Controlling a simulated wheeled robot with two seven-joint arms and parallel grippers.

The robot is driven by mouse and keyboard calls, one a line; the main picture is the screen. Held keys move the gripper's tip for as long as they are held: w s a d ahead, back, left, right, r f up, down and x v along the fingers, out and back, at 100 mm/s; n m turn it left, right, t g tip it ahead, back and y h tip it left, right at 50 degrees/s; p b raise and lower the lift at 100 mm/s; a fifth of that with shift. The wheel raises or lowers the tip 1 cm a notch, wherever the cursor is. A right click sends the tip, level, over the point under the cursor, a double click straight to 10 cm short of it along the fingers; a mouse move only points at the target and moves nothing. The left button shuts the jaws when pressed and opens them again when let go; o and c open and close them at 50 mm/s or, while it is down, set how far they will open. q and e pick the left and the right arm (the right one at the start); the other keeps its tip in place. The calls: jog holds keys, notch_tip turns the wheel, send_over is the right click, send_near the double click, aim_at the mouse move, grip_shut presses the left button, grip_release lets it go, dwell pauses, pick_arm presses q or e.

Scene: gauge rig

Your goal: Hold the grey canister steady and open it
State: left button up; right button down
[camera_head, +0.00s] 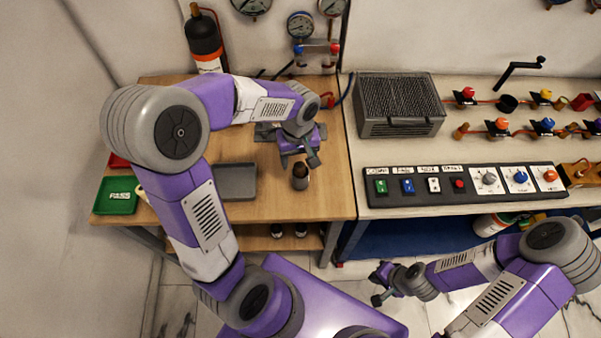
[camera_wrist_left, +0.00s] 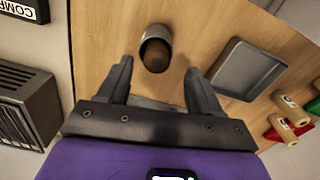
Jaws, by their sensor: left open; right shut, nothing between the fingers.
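The grey canister (camera_head: 300,183) stands on the wooden bench near its front edge, with a dark brown top. In the left wrist view the canister (camera_wrist_left: 155,36) shows its brown top and part of its grey side, just beyond the fingertips. My left gripper (camera_head: 299,161) is open and empty, its fingers pointing at the canister from the far side without closing on it. Its two fingers (camera_wrist_left: 158,72) stand apart in the left wrist view. My right gripper (camera_head: 376,286) is shut and empty, low over the floor in front of the benches.
A grey tray (camera_head: 237,182) lies left of the canister, and a green PASS tray (camera_head: 117,196) is at the bench's left end. A control panel (camera_head: 462,184) and a grilled box (camera_head: 399,104) stand on the right bench. Dark-topped items (camera_head: 277,230) sit on the lower shelf.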

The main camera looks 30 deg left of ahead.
aim_at(300, 166)
pick_arm(q)
notch_tip(300, 166, down, 4)
jog(key=shift+w+d+b, duration=0.15)
jog(key=shift+b, duration=0.25)
grip_shut()
